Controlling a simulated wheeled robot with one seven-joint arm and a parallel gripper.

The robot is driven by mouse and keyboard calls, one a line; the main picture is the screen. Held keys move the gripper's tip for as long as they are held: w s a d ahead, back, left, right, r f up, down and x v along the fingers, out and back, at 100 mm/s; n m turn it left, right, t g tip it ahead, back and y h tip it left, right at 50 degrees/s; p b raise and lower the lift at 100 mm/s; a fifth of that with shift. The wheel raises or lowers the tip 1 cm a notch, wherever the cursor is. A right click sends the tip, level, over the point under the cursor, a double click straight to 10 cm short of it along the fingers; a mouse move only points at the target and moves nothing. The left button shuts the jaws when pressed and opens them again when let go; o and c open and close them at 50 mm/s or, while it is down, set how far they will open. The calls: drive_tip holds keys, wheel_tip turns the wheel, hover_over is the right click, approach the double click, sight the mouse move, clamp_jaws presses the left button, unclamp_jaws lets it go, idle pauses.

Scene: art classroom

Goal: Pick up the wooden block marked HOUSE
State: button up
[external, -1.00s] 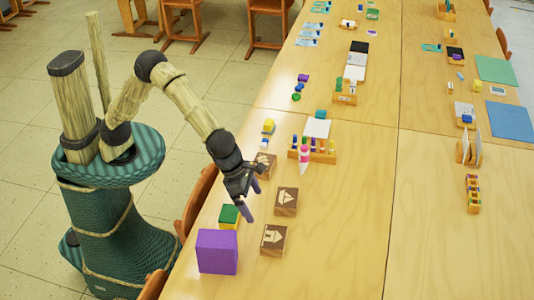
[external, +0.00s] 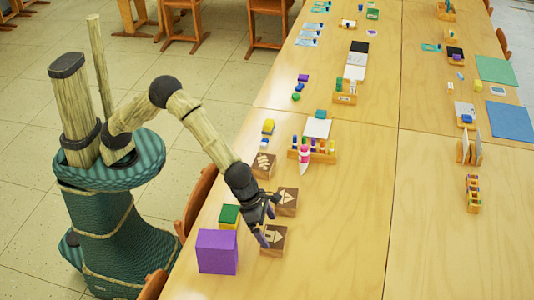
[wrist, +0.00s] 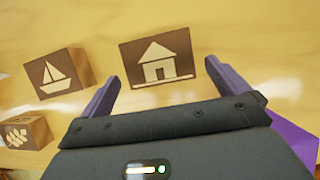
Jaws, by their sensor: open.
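The wooden block marked with a house (external: 274,243) is a brown cube with a pale house picture, on the table near the purple block. In the wrist view the house block (wrist: 158,60) lies just beyond and between my two purple fingers. My gripper (external: 263,220) is open and empty, above and close to the house block, partly covering its top in the external view. It also shows in the wrist view (wrist: 164,88), with its fingers apart. I cannot tell the exact height above the block.
A sailboat block (external: 287,200) stands just behind the house block, and another picture block (external: 264,164) is farther back. A large purple block (external: 217,252) and a green-topped block (external: 229,215) stand to the left. The table right of the house block is clear.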

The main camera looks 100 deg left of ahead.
sight(274, 237)
drive_tip(key=x, duration=0.5)
drive_tip(key=shift+w+a+b, duration=0.15)
drive_tip(key=shift+w+b, duration=0.05)
drive_tip(key=shift+b, duration=0.2)
drive_tip(key=shift+c, duration=0.2)
drive_tip(key=c, duration=0.8)
wheel_tip(274, 237, up, 10)
drive_tip(key=shift+p, duration=0.9)
